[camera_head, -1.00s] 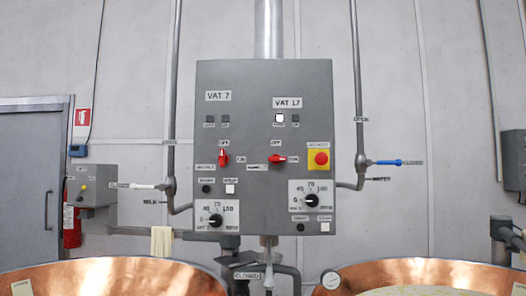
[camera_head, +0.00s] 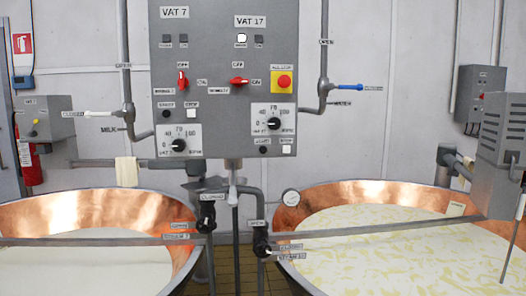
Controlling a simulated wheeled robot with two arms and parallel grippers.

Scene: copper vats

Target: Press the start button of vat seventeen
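The grey control panel (camera_head: 222,80) hangs between two copper vats, with a VAT 7 half on the left and a VAT 17 half on the right. Under the VAT 17 label (camera_head: 250,21), one small lamp (camera_head: 241,38) is lit white. Below it are a red selector switch (camera_head: 239,82) lying sideways and a dial (camera_head: 274,123). Under the dial sit a round black button (camera_head: 264,149) and a square white button (camera_head: 286,149); their small labels are too blurred to read surely. Neither gripper is in view.
A red stop button (camera_head: 284,82) on yellow sits above the dial. The right vat (camera_head: 330,197) holds pale liquid with yellowish pieces; the left vat (camera_head: 85,208) holds whitish liquid. Pipes and valves (camera_head: 262,242) stand between them. A blue-handled valve (camera_head: 345,87) sticks out right of the panel.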

